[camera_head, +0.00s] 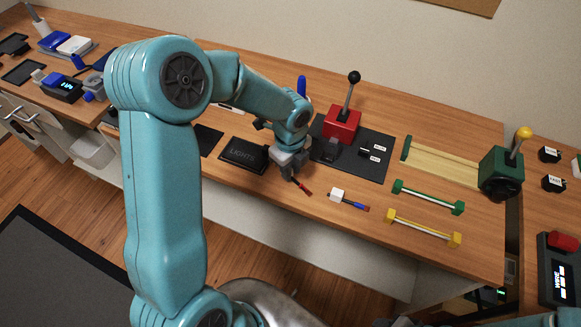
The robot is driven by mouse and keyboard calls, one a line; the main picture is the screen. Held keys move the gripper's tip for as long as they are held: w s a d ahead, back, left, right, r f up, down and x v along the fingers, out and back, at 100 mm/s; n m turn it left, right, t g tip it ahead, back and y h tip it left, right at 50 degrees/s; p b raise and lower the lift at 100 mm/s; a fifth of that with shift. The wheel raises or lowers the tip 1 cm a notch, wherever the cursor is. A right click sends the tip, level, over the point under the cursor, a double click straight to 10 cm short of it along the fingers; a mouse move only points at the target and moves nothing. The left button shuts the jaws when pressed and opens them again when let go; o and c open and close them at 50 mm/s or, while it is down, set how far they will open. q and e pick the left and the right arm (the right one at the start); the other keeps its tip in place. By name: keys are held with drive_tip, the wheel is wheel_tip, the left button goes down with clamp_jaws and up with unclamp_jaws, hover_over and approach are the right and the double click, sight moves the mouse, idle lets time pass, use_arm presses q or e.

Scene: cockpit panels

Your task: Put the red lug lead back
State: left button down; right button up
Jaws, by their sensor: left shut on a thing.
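My left gripper (290,174) points down over the bench, just right of the black pad marked LIGHTS. It is shut on the red lug lead (304,188), whose red end sticks out below the fingers to the lower right. The rest of the lead is hidden by the gripper. I cannot tell whether the red end touches the bench. A second lead with a white block (337,195) and a blue sleeve (349,204) with a red tip lies on the bench to the right. My right gripper is not in view.
A red block with a black lever (342,124) stands on a dark mat (372,141) behind the gripper. A green-handled bar (428,197) and a yellow-handled bar (424,229) lie to the right. A green lever box (501,172) stands at the bench's right end.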

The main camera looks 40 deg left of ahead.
use_arm(q)
drive_tip(key=shift+s, duration=0.15)
drive_tip(key=shift+f, duration=0.15)
drive_tip(key=c, duration=1)
unclamp_jaws()
wheel_tip(320, 180, up, 12)
drive_tip(key=shift+r+p, duration=0.25)
drive_tip(key=shift+p, duration=0.15)
